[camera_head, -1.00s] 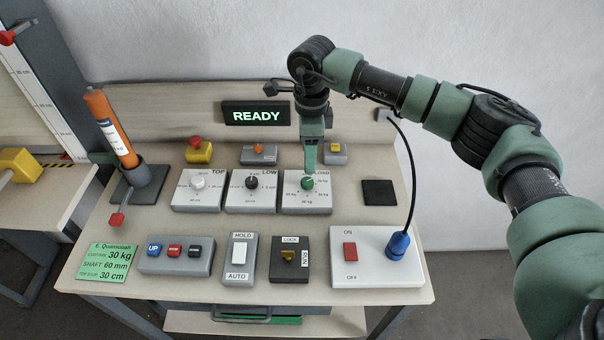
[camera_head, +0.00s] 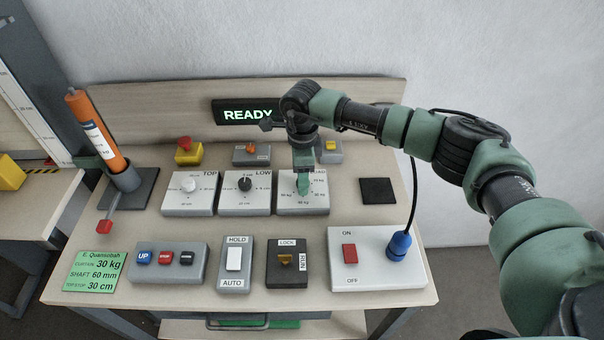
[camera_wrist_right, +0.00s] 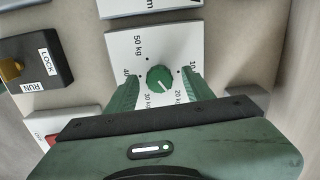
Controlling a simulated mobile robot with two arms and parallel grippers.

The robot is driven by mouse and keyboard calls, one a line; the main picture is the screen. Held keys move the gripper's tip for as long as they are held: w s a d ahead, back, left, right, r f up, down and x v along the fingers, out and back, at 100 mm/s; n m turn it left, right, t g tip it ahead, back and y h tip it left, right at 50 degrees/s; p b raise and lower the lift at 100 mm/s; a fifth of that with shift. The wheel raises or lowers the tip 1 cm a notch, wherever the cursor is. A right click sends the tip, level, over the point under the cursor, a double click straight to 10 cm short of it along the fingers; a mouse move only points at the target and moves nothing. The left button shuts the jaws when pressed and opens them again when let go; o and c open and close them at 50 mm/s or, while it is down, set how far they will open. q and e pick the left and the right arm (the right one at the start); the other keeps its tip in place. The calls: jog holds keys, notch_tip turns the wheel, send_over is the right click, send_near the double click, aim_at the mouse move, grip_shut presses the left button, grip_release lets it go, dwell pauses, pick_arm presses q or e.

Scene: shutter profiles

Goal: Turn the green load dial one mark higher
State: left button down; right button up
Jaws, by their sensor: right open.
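The load dial box (camera_head: 318,207) is a white-topped block at the right of a row of three dial boxes. My right gripper (camera_head: 304,188) points down over it and hides most of the dial in the head view. In the right wrist view the round green dial (camera_wrist_right: 159,79) shows on its white plate, with kg marks around it from 10 to 50. A pale pointer line is on the dial, too small to read surely. The open fingers (camera_wrist_right: 160,92) stand on either side of the dial, with gaps visible. My left gripper is not in view.
The TOP dial (camera_head: 188,184) and LOW dial (camera_head: 245,184) sit to the left. A yellow-based red button (camera_head: 187,150) and other small switches stand behind. A lit READY display (camera_head: 248,114) is on the backboard. A green note (camera_head: 93,272) reads 30 kg.

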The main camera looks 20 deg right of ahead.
jog(key=shift+f, duration=0.2)
grip_shut()
jog(key=m+b, duration=0.2)
jog(key=shift+f+m, duration=0.1)
jog(key=shift+m, duration=0.3)
jog(key=m+b, duration=0.2)
jog(key=shift+m, duration=0.3)
jog(key=m+b, duration=0.1)
jog(key=m, duration=0.2)
jog(key=shift+m+b, duration=0.8)
jog(key=shift+m, duration=0.8)
